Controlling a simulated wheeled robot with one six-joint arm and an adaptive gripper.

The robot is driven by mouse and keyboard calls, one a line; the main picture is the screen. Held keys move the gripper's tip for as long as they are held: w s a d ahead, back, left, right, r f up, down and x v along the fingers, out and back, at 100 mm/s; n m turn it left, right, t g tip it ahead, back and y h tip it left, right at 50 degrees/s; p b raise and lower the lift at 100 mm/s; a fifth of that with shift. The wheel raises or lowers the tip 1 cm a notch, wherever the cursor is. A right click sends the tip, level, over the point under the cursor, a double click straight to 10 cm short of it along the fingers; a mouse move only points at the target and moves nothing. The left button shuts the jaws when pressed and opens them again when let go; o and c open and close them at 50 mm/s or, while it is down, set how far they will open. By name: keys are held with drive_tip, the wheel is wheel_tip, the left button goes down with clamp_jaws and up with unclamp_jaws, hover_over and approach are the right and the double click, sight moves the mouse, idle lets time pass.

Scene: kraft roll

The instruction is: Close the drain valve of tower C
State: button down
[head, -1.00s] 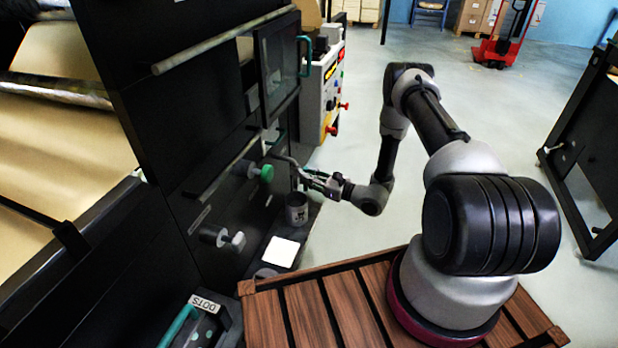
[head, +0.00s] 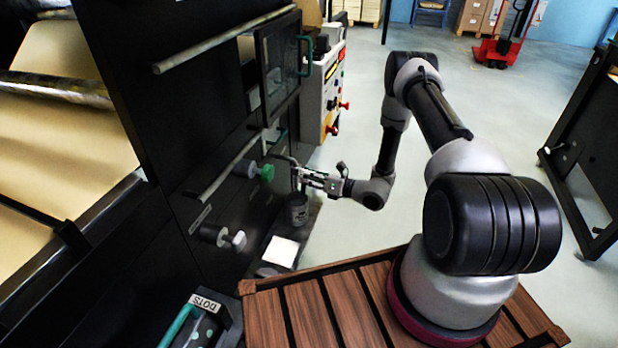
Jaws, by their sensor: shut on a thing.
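A dark bent drain pipe with a small valve (head: 287,159) comes out of the black machine wall, above a grey cup (head: 298,210). My gripper (head: 302,177) reaches in from the right at this pipe, just above the cup. It is shut on a part of the valve that looks like its handle. The fingers hide most of that part, and its exact angle is too small to tell. No tower letter can be read.
A green knob (head: 267,173) and a silver knob (head: 238,241) stick out of the wall nearby. A white pad (head: 281,251) lies below the cup. A control box (head: 322,95) with coloured knobs stands behind.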

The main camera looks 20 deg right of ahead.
drive_tip(key=m+g, duration=0.1)
drive_tip(key=m, duration=0.2)
drive_tip(key=r+m+g, duration=0.1)
drive_tip(key=m, duration=0.3)
drive_tip(key=m+g, duration=0.1)
drive_tip(key=m, duration=0.2)
drive_tip(key=shift+s+r+y, duration=0.15)
drive_tip(key=shift+s+y, duration=0.05)
drive_tip(key=shift+y, duration=0.2)
drive_tip(key=shift+m, duration=0.3)
drive_tip(key=c, duration=1.4)
unclamp_jaws()
drive_tip(key=v, duration=1.2)
